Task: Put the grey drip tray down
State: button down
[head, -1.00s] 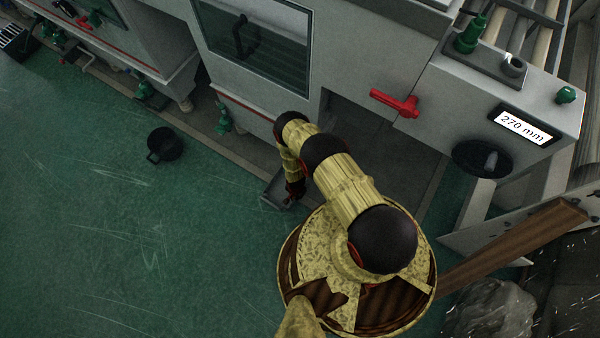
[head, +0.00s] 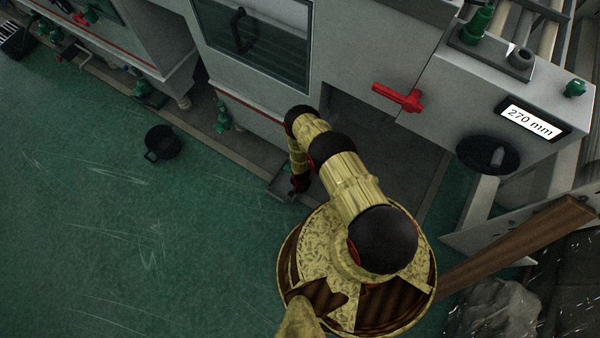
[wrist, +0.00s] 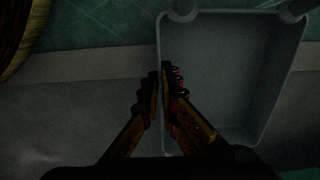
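The grey drip tray (wrist: 236,75) fills the right half of the wrist view, a shallow rectangular tray with raised walls, seen from above. My gripper (wrist: 164,75) is closed over the tray's left wall, one finger on each side of it. In the head view the tray (head: 280,188) shows only in part beside my gripper (head: 299,185), low by the foot of the machine. My arm hides some of it. I cannot tell whether the tray touches the floor.
A black bucket (head: 162,143) stands on the green floor (head: 90,210) to the left, with clear floor around it. The grey machine housing (head: 345,60) with a red handle (head: 398,97) rises behind my arm. A wooden plank (head: 520,240) lies at the right.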

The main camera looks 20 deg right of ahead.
jog(key=shift+f, duration=0.3)
jog(key=c, duration=2.4)
grip_release()
jog(key=o, duration=0.4)
jog(key=shift+c, duration=0.2)
jog(key=shift+r, duration=0.1)
jog(key=shift+r+p, duration=0.5)
jog(key=shift+r, duration=0.1)
notch_tip(320, 180, up, 12)
jog(key=p, duration=0.4)
jog(key=shift+p, duration=0.3)
jog(key=shift+s+f, duration=0.1)
